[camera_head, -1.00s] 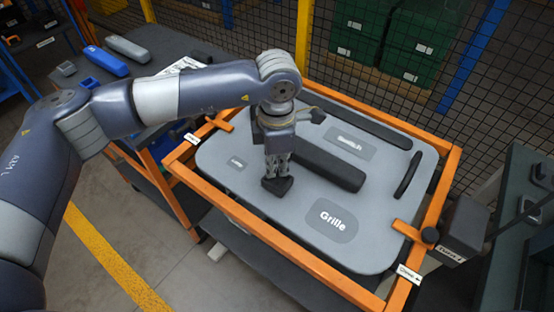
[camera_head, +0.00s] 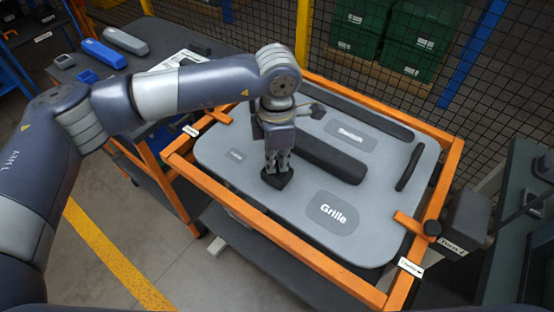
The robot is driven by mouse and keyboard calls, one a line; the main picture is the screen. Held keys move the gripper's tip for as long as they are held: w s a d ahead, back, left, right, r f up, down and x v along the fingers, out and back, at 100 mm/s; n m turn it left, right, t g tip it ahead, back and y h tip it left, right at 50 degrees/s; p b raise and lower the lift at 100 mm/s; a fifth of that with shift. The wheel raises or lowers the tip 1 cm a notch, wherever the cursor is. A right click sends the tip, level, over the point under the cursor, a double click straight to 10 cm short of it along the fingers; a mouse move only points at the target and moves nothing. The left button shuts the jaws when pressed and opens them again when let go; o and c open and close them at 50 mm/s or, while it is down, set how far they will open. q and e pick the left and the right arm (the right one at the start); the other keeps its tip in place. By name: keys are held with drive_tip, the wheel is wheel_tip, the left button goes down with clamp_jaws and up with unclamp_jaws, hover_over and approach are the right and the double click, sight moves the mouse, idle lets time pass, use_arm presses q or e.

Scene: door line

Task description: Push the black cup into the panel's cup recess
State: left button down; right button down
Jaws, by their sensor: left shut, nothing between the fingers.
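The grey door panel (camera_head: 225,170) lies in an orange frame. My left gripper (camera_head: 277,178) points down over the panel's left-middle part, left of the padded black armrest. It is shut, with its black tips at or just above the panel surface; I cannot tell whether they touch. I cannot make out the black cup or the cup recess as separate things. They may be hidden under or behind the gripper, and the dark shape at its tips cannot be told apart from the fingertips. My right gripper is not in view.
The panel carries a black armrest (camera_head: 330,160), a long black strip (camera_head: 360,115), a black handle (camera_head: 409,168) and a Grille label (camera_head: 333,214). An orange frame (camera_head: 290,262) surrounds it. A dark side table (camera_head: 150,62) with tools stands left. A mesh fence stands behind.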

use_arm(q)
drive_tip(key=shift+f+b, duration=0.35)
idle(0.6)
drive_tip(key=shift+s+f+b, duration=0.2)
drive_tip(key=shift+f+b, duration=0.2)
drive_tip(key=shift+f, duration=0.05)
drive_tip(key=shift+s+f, duration=0.1)
drive_tip(key=shift+f, duration=0.15)
drive_tip(key=shift+r, duration=0.1)
drive_tip(key=shift+w+r, duration=0.2)
drive_tip(key=shift+r, duration=0.3)
wheel_tip(320, 180, up, 6)
drive_tip(key=p, duration=0.2)
drive_tip(key=shift+r, duration=0.15)
drive_tip(key=shift+w, duration=0.1)
